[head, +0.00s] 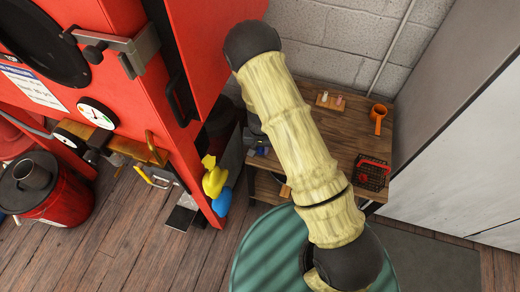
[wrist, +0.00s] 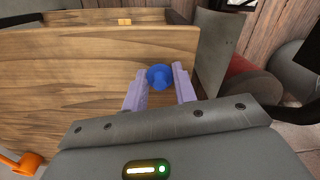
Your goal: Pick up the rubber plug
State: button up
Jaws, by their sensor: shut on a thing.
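The rubber plug appears to be the small round blue piece (wrist: 159,77) in the middle of the wrist view, with a wide rim and a narrower stub. My gripper (wrist: 159,70) has its two pale purple fingers on either side of it and is shut on it. The wooden bench top lies behind the plug; I cannot tell whether the plug touches it. In the head view my arm crosses the bench and hides most of the gripper area, and I cannot make out the plug clearly there.
The wooden bench (head: 335,125) stands against a block wall. A red cabinet (head: 140,110) stands close on the left; a green drum (head: 262,255) stands in front.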

aim_at(260, 149)
notch_tip(260, 149, up, 10)
jog(key=shift+r+p, duration=0.1)
jog(key=shift+p, duration=1.1)
jog(key=shift+r+p, duration=1.95)
jog(key=w+d+r, duration=0.2)
jog(key=d, duration=0.4)
jog(key=w+d+r+n, duration=0.1)
jog(key=w+d+r, duration=0.1)
jog(key=d, duration=0.5)
jog(key=shift+d+r, duration=0.3)
jog(key=shift+r, duration=0.2)
jog(key=shift+w, duration=0.15)
